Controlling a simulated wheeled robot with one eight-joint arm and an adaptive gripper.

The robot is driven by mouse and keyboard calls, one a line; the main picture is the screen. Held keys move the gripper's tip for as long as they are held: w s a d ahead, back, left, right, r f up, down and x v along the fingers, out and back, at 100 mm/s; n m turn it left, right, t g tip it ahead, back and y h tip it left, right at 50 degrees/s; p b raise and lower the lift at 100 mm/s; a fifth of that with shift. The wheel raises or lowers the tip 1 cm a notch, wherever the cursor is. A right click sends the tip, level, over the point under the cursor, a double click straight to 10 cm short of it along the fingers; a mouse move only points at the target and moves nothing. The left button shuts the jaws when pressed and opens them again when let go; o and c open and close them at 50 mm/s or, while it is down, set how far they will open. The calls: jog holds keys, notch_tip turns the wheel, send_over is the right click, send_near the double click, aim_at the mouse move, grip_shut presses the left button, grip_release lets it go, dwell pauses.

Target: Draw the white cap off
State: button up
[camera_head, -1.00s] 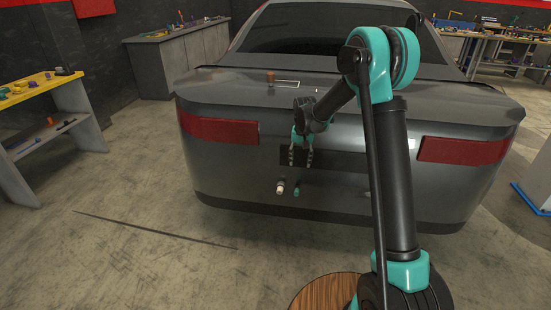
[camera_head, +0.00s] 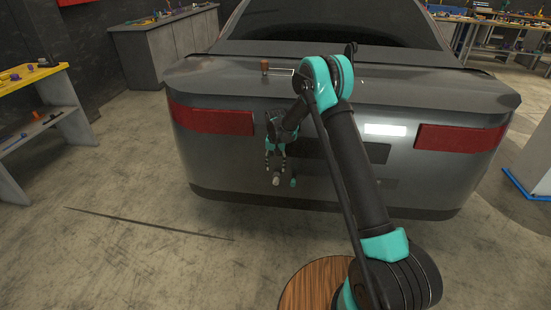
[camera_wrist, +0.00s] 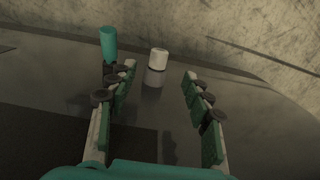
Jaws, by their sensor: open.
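The white cap (camera_head: 276,181) sticks out from the lower rear of the grey car. In the wrist view the white cap (camera_wrist: 159,57) sits on a grey base, ahead of the fingertips and between their lines. My gripper (camera_head: 275,172) is open and empty, just above the cap in the head view. In the wrist view my gripper (camera_wrist: 160,76) has its two green-padded fingers spread wide, with no visible contact with the cap. A teal cylinder (camera_wrist: 108,44) stands left of the cap there, beyond the left fingertip. The same teal cylinder (camera_head: 293,182) shows right of the cap in the head view.
The grey car (camera_head: 330,190) fills the middle. A brown-topped knob (camera_head: 264,66) with a pale outlined frame stands on its trunk. A yellow-topped workbench (camera_head: 30,85) is at left, a grey cabinet (camera_head: 165,45) behind it. The floor at left is open.

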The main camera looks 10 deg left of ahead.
aim_at(276, 180)
notch_tip(276, 180, down, 9)
jog(key=shift+f, duration=0.2)
jog(key=shift+c, duration=0.2)
grip_shut()
dwell(0.6)
